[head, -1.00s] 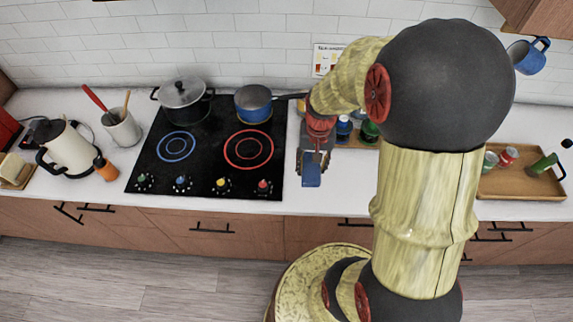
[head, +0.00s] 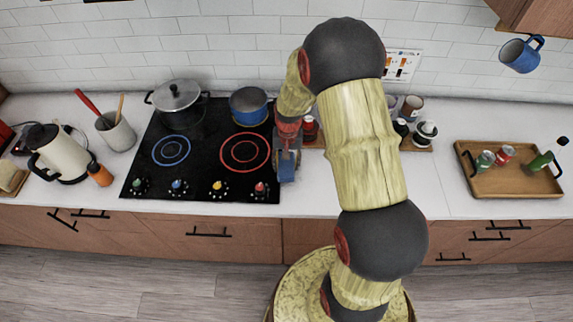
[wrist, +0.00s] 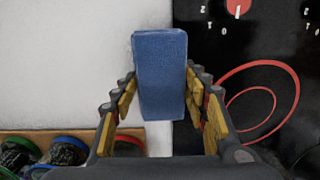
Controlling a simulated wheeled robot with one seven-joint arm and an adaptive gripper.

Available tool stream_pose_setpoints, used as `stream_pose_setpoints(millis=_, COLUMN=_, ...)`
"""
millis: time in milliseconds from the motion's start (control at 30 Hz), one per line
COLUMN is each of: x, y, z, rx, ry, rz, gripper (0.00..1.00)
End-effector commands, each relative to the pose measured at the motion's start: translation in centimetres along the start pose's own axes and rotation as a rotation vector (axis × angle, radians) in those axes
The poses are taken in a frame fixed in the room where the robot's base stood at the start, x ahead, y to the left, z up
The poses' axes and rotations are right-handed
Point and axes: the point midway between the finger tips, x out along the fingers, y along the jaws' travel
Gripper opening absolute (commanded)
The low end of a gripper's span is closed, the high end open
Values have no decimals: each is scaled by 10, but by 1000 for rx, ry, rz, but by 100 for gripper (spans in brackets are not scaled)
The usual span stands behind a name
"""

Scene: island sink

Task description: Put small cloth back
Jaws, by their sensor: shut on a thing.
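A small blue block-like thing, which looks like the folded small cloth (wrist: 160,75), is between the fingers of my gripper (wrist: 162,110) in the wrist view. My gripper is shut on it. In the head view the blue cloth (head: 287,167) hangs below my gripper (head: 288,150), at the right edge of the black stovetop. The wrist view shows it over the border between the white counter and the stovetop. I cannot tell whether it touches the counter.
The stovetop (head: 205,160) holds a lidded pot (head: 178,100) and a blue pan (head: 249,106). A rack of jars (head: 420,140) stands behind my arm. A wooden tray (head: 510,183) with cans and a bottle lies at right. The counter before the tray is clear.

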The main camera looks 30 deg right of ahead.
Motion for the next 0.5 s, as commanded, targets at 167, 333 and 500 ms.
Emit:
stream_pose_setpoints(millis=167, x=8, y=0, z=-2, rx=0, ry=3, rz=-1, gripper=21)
stream_pose_setpoints(millis=333, x=8, y=0, z=-1, rx=0, ry=3, rz=-1, gripper=21)
stream_pose_setpoints(millis=500, x=14, y=0, z=-1, rx=0, ry=2, rz=-1, gripper=21)
